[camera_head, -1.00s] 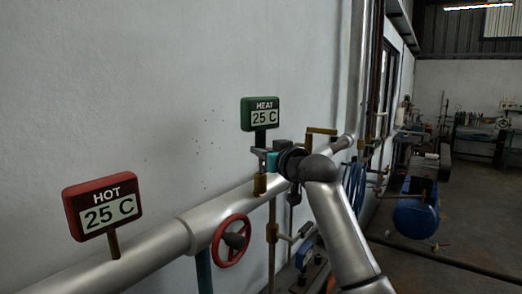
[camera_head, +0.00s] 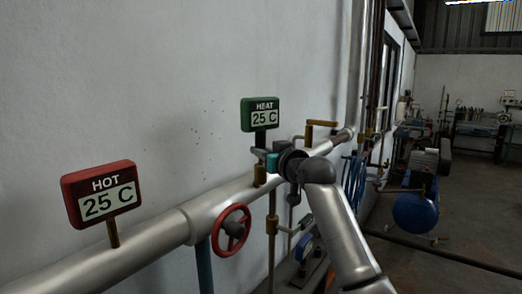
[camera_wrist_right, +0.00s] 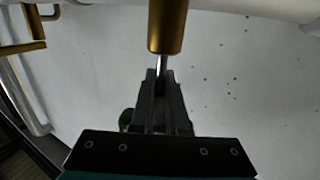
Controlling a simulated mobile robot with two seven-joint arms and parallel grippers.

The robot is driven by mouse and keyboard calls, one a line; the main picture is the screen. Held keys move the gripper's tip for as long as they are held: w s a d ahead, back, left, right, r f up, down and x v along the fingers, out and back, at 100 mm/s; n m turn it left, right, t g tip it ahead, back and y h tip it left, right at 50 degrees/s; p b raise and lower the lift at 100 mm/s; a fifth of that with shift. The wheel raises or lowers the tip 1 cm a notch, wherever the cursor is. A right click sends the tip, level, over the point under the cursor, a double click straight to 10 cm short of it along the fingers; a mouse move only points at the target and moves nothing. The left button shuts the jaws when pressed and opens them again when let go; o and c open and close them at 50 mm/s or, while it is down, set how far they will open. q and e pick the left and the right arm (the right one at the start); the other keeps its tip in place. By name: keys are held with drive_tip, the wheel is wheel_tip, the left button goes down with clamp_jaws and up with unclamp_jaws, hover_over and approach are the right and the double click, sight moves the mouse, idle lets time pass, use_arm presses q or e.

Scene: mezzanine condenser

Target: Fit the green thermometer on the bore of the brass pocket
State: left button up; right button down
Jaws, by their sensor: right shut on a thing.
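The green thermometer (camera_head: 261,115), reading HEAT 25 C, stands upright above the pipe. My right gripper (camera_head: 260,154) is shut on its stem, below the display. The brass pocket (camera_head: 260,175) rises from the pipe just under the gripper. In the right wrist view the brass pocket (camera_wrist_right: 167,28) is at the top, with the thin metal probe (camera_wrist_right: 161,66) running from between the fingers (camera_wrist_right: 160,88) to the pocket's end. Whether the probe tip is inside the bore or in front of it, I cannot tell. My left gripper is not in view.
A red HOT 25 C thermometer (camera_head: 102,193) stands on the silver pipe (camera_head: 150,238) at the left. A red handwheel (camera_head: 231,230) sits in front of the pipe. A brass bent pipe (camera_head: 320,124) is just behind the gripper. The wall is close behind.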

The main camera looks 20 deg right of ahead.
sight(261, 172)
drive_tip(key=shift+f+b, duration=0.6)
drive_tip(key=shift+f, duration=0.9)
drive_tip(key=c, duration=0.8)
unclamp_jaws()
drive_tip(key=shift+f, duration=0.15)
drive_tip(key=shift+c, duration=0.2)
drive_tip(key=shift+f, duration=0.1)
drive_tip(key=shift+s+f, duration=0.1)
drive_tip(key=shift+s, duration=0.1)
drive_tip(key=r+b+v, duration=0.1)
drive_tip(key=b+v, duration=0.2)
drive_tip(key=v, duration=1.2)
drive_tip(key=shift+w+d+f, duration=0.1)
drive_tip(key=shift+d+f, duration=0.05)
